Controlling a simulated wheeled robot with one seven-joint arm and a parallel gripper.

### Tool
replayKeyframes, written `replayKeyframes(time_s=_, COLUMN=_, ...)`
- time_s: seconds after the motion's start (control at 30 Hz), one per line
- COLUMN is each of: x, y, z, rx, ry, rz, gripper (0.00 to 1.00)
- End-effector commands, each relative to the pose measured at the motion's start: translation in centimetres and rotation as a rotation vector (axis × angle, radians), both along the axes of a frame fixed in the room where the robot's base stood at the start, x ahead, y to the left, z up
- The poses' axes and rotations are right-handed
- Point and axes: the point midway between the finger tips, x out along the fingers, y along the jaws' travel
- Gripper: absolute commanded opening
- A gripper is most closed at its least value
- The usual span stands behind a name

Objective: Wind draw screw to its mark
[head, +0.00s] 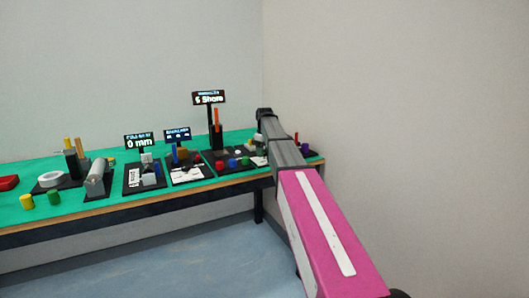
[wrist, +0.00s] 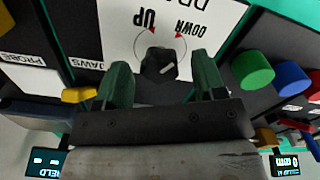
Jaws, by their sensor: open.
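A black round knob (wrist: 160,65) with a white pointer line sits on a white card (wrist: 205,20) in the wrist view. The card reads "UP" and "DOWN" upside down, beside red arrow marks, with a partly cut-off word starting "DR". My gripper (wrist: 159,61) is open, with one green finger on each side of the knob. I cannot tell whether the fingers touch it. In the head view my arm reaches the right part of the green bench, and its fingers are not clear there. A small display (head: 139,142) on the bench reads "0 mm".
Green (wrist: 252,70) and blue (wrist: 292,78) round pieces stand right of the card in the wrist view. A yellow piece (wrist: 79,95) lies by the left finger. Several devices and signs crowd the green bench (head: 110,192). A wall stands close on the right.

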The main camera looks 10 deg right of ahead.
Motion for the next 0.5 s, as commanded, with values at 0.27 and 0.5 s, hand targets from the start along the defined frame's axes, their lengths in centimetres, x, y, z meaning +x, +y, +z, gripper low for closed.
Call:
replayKeyframes(time_s=0.27, x=0.0, y=0.0, z=0.04, rx=0.0, ry=0.0, rz=0.0, gripper=0.14)
replayKeyframes(time_s=0.5, x=0.01, y=-0.01, z=0.05, rx=0.0, ry=0.0, rz=-0.015, gripper=0.14)
